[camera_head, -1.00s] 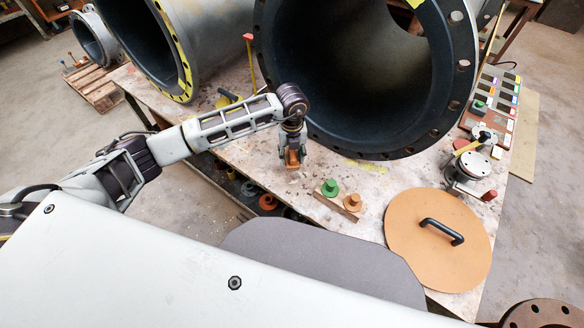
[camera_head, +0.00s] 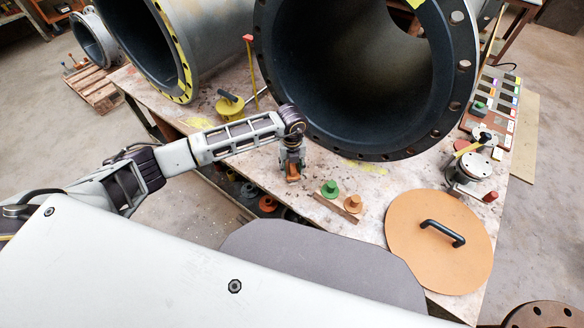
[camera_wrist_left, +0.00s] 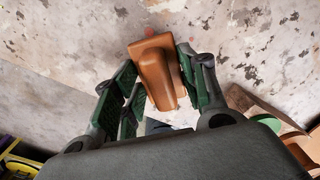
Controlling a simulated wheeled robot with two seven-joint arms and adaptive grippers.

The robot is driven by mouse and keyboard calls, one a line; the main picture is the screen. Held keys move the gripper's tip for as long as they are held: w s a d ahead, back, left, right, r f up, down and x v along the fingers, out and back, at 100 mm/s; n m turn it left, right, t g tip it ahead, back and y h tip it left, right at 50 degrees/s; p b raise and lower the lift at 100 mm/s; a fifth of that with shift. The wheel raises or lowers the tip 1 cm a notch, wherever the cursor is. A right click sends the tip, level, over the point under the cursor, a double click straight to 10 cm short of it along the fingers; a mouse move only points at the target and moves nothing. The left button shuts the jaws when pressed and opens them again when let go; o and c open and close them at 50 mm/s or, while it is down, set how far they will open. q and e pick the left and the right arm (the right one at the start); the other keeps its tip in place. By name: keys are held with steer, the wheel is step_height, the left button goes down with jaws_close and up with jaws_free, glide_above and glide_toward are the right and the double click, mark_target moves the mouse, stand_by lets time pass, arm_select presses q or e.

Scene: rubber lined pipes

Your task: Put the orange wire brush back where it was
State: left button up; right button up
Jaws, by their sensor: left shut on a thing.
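The orange wire brush (camera_head: 293,169) is between the fingers of my left gripper (camera_head: 293,172), at the front edge area of the worktable (camera_head: 330,240). In the left wrist view, the orange brush (camera_wrist_left: 156,70) sits between the green-padded fingers of my left gripper (camera_wrist_left: 155,88), which are shut on it. The brush is low over or on the speckled tabletop; I cannot tell whether it touches. Its bristles are hidden. My right gripper is not in view.
A large flanged pipe (camera_head: 370,80) stands behind the gripper. To the right are a green knobbed plug (camera_head: 330,189), an orange one (camera_head: 353,203) and an orange disc with a black handle (camera_head: 440,265). A yellow round tool (camera_head: 230,103) lies behind the arm.

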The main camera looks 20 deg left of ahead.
arm_select(q)
steer(key=shift+f, duration=0.45)
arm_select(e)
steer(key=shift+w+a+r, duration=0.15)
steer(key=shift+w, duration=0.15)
arm_select(q)
steer(key=shift+f, duration=0.1)
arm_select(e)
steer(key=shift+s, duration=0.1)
arm_select(q)
steer(key=o, duration=1)
step_height(320, 180, up, 11)
steer(key=shift+r+p, duration=0.15)
steer(key=shift+p, duration=0.2)
steer(key=shift+r, duration=0.5)
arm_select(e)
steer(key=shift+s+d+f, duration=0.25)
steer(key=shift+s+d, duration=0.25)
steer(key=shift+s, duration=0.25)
